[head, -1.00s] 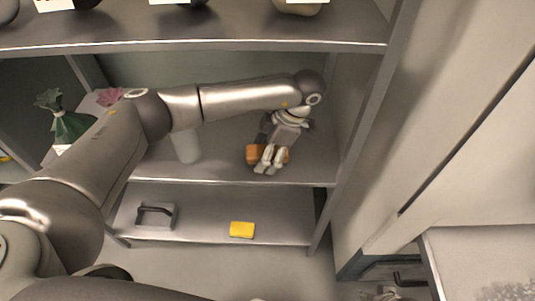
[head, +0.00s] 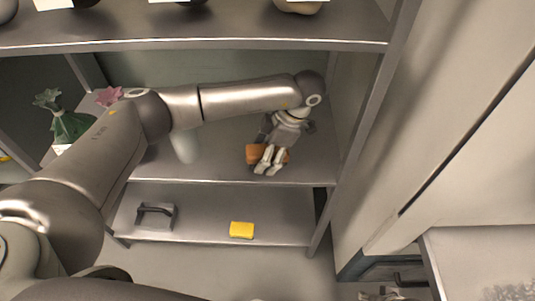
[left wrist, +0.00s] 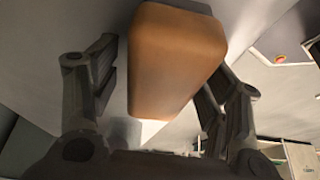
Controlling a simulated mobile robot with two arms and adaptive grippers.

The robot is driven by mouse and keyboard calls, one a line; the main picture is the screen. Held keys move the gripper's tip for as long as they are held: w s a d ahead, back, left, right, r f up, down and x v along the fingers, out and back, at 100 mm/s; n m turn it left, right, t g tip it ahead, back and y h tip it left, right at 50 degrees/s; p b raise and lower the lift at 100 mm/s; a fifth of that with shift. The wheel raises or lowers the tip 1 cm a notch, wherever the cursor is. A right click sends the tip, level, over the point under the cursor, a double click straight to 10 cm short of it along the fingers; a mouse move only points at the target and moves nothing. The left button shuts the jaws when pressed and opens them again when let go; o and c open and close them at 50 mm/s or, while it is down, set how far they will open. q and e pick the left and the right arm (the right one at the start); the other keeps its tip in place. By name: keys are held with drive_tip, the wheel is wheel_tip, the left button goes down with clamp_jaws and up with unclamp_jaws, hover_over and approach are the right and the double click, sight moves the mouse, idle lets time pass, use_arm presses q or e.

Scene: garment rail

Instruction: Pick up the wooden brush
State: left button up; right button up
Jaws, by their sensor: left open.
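The wooden brush (head: 253,154) is an orange-brown block on the middle shelf, near its front edge. My left gripper (head: 268,168) reaches down over it from behind and partly hides it. In the left wrist view the brush (left wrist: 172,60) fills the space between the two spread fingers of my left gripper (left wrist: 160,95), with a gap at its left side. The left gripper is open; whether the right-hand finger touches the brush cannot be told. A small metal part at the bottom edge of the head view looks like my right gripper (head: 385,293); its jaws are not clear.
A pale cylinder (head: 185,146) stands on the middle shelf (head: 220,170), left of the brush. A yellow sponge-like block (head: 241,230) and a grey handled object (head: 156,215) are on the lower shelf. A green wrapped plant (head: 66,122) stands left. The rail's upright (head: 370,110) is close on the right.

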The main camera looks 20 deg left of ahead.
sight(261, 149)
drive_tip(key=shift+r, duration=0.25)
use_arm(q)
drive_tip(key=shift+s, duration=0.1)
drive_tip(key=c, duration=1.1)
drive_tip(key=shift+c, duration=0.2)
use_arm(e)
drive_tip(key=shift+d+f, duration=0.1)
drive_tip(key=shift+f, duration=0.05)
drive_tip(key=shift+w, duration=0.2)
